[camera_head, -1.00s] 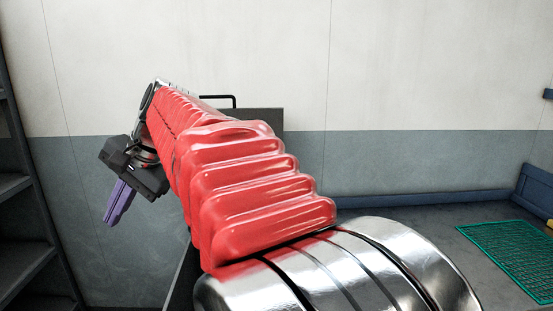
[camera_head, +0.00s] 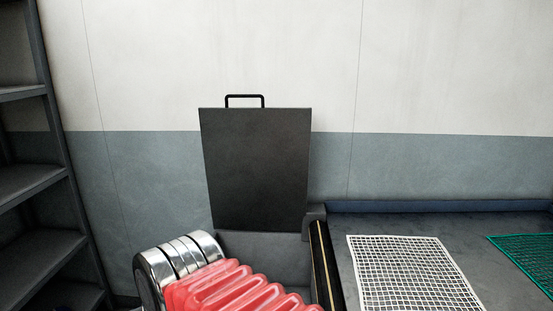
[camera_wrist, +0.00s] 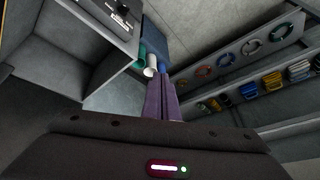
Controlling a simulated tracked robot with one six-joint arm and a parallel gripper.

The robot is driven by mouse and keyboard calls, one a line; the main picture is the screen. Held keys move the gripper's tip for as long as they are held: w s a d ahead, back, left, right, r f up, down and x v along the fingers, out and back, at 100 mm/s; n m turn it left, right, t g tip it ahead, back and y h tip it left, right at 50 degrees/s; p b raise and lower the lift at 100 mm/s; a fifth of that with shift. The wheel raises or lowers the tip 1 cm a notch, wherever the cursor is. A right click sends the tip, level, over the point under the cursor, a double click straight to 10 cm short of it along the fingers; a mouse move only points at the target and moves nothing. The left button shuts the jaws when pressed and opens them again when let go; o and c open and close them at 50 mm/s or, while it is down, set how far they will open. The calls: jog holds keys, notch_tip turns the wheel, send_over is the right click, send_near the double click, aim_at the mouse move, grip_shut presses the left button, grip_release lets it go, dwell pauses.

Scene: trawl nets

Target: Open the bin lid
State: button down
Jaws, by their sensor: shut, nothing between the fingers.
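The bin lid (camera_head: 255,165) is a dark grey panel standing upright, with a black bar handle (camera_head: 244,97) on its top edge. Its lower edge meets the grey bin (camera_head: 262,246), whose front is hidden by my red-sleeved arm. My gripper is outside the head view. In the wrist view my gripper (camera_wrist: 165,88) shows as two purple fingers closed together with nothing between them. The lid is not recognisable in the wrist view, so I cannot tell the exact distance from the gripper to it.
A bench right of the bin carries a white net (camera_head: 408,270) and a green net (camera_head: 528,258). A dark shelf unit (camera_head: 50,185) stands at the left. The wrist view shows coloured rings (camera_wrist: 204,71) on a rack and rolls (camera_wrist: 150,66) beyond the fingers.

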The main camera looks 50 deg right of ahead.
jog(key=s+d+f+m+g+h, duration=0.1)
jog(key=s+d+f+g+h, duration=0.1)
jog(key=d+f, duration=0.7)
jog(key=w+d+f+m+t+h, duration=0.15)
jog(key=d+m, duration=0.25)
jog(key=d, duration=0.6)
jog(key=w+d+f+m+t+h, duration=0.1)
jog(key=w+d+f+m+h, duration=0.3)
jog(key=d, duration=0.6)
jog(key=w+d+m+t+h, duration=0.1)
jog(key=d+m, duration=0.4)
jog(key=d, duration=0.5)
jog(key=d+r+m+t+h, duration=0.3)
jog(key=d+r+m+h, duration=0.35)
jog(key=d+r, duration=0.2)
notch_tip(320, 180, up, 13)
jog(key=s+a+m+t+h, duration=0.1)
jog(key=a+m+t+h, duration=0.1)
jog(key=m+t+h, duration=0.2)
jog(key=shift+s+r+m+t, duration=0.2)
jog(key=shift+s+m+t, duration=0.2)
jog(key=shift+m, duration=0.45)
